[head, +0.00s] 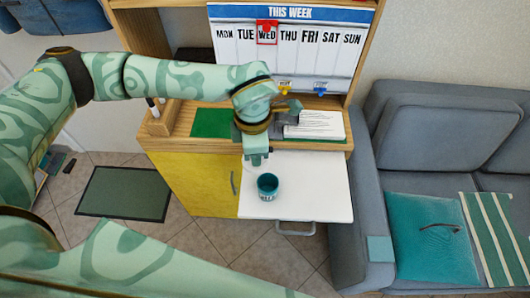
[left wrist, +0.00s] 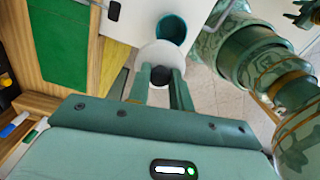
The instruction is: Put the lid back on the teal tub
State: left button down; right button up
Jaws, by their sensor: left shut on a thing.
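The teal tub (head: 268,187) stands upright and open on a white pull-out board (head: 315,190). It also shows in the left wrist view (left wrist: 172,27). The lid (left wrist: 150,52) is a pale round disc with a dark knob (left wrist: 160,75). My left gripper (head: 256,161) is shut on the knob, its fingers either side of it (left wrist: 160,86). In the left wrist view the lid overlaps the near edge of the tub's mouth; I cannot tell its height above the tub. In the head view the lid is hard to make out against the white board. My right gripper's jaws cannot be made out.
Behind the board is a desk with a green mat (head: 211,123), papers (head: 315,125) and a week planner (head: 290,45). A yellow cabinet door (head: 200,180) is at left. A grey sofa (head: 440,130) stands close on the right. The board right of the tub is clear.

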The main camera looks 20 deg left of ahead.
aim_at(268, 163)
pick_arm(q)
jog(key=n, duration=0.3)
jog(key=d+f+n+p, duration=0.1)
jog(key=n, duration=0.1)
jog(key=d+n, duration=0.1)
jog(key=n, duration=0.2)
jog(key=shift+d+f+n+p, duration=0.25)
jog(key=shift+f+n+p, duration=0.05)
jog(key=shift+f, duration=0.1)
jog(key=shift+d+f+n, duration=0.25)
jog(key=shift+f+n, duration=0.1)
jog(key=shift+n, duration=0.75)
jog(key=shift+f, duration=0.2)
jog(key=shift+f+b, duration=2.25)
jog(key=shift+f, duration=0.8)
jog(key=shift+p, duration=0.55)
jog(key=shift+f, duration=0.15)
jog(key=shift+p, duration=0.4)
